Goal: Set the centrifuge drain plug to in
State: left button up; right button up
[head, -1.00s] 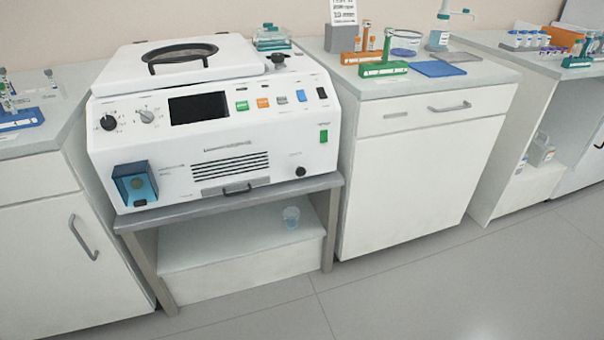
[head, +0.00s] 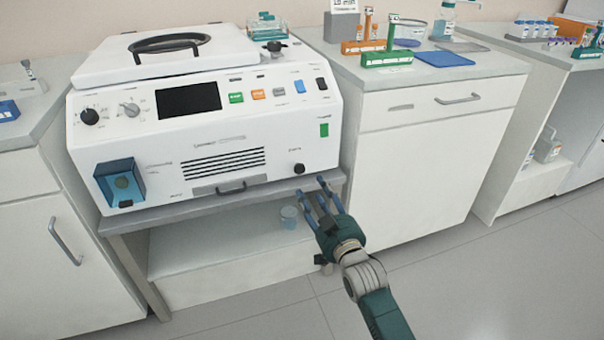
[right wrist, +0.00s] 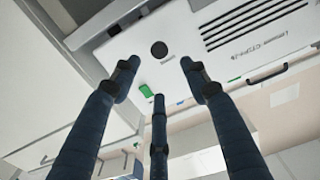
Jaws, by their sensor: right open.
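The white centrifuge (head: 215,150) stands on a grey bench with its front towards me. The drain plug, a small round black knob (head: 299,169), is low on the right of its front panel. In the right wrist view the plug (right wrist: 159,48) shows between and beyond the fingertips, in an inverted picture. I cannot tell how far in or out it sits. My right gripper (head: 312,188) is open and empty, just below the plug and apart from it. Its spread fingers also show in the right wrist view (right wrist: 158,75). My left gripper is out of view.
A clear cup (head: 289,217) stands on the shelf below, near my right gripper. The bench edge (head: 220,202) runs under the centrifuge. A blue box (head: 121,183) juts from the panel's left. A white cabinet (head: 425,150) stands to the right; the floor in front is clear.

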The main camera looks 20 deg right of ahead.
aim_at(300, 169)
jog(key=w+b, duration=0.1)
jog(key=w, duration=0.3)
jog(key=w+b, duration=0.1)
jog(key=w, duration=0.2)
jog(key=shift+w+a+f, duration=0.1)
jog(key=shift+w+a, duration=0.1)
jog(key=shift+w, duration=1)
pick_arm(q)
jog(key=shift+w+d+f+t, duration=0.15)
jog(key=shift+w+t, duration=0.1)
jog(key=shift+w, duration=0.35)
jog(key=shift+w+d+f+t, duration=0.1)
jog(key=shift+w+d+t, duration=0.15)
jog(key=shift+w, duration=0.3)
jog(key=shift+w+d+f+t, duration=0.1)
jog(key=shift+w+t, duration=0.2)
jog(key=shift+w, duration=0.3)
pick_arm(e)
jog(key=shift+w, duration=0.4)
grip_shut()
